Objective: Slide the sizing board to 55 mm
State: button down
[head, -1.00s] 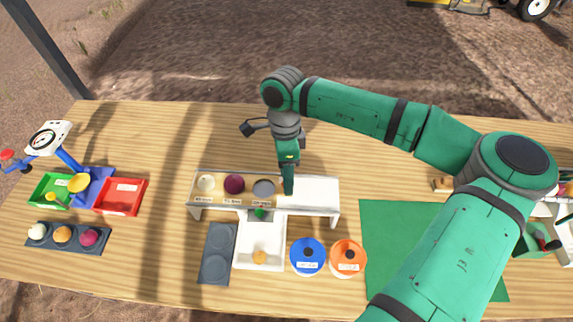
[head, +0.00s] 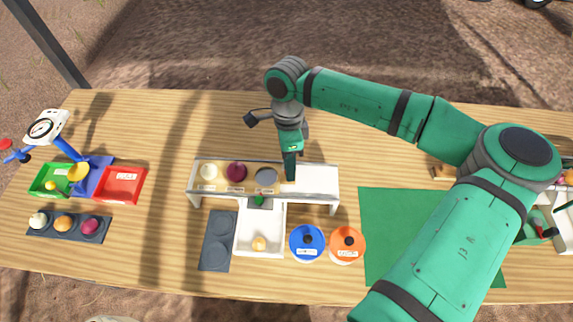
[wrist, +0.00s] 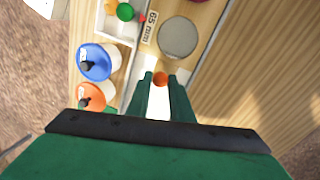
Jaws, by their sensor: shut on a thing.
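The wooden sizing board (head: 222,171) lies on a long white stand (head: 318,180), toward its left part. A pale onion (head: 208,171), a purple onion (head: 236,172) and a grey round opening (head: 266,177) line up along it. In the wrist view the opening (wrist: 178,37) sits beside the "65 mm" label (wrist: 151,30). My gripper (wrist: 160,82) is at the right end of the board, shut on its orange knob (wrist: 160,77). The knob is hidden in the head view. The opening stands roughly above the white tray's (head: 278,238) back end, by a green piece (head: 259,200).
A blue can (head: 307,243) and an orange can (head: 347,245) stand in front of the stand. A grey holder (head: 216,240) lies left of the tray. Green and red bins (head: 122,186) and a scale (head: 45,128) are far left. The stand's right part is bare.

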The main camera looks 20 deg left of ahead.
jog(key=shift+w+d, duration=0.35)
jog(key=shift+d, duration=0.8)
jog(key=shift+w+d, duration=0.35)
jog(key=shift+d, duration=0.85)
jog(key=shift+w+d, duration=0.35)
jog(key=shift+d, duration=0.8)
jog(key=c, duration=1.5)
grip_release()
jog(key=shift+r, duration=0.1)
jog(key=shift+r, duration=2.9)
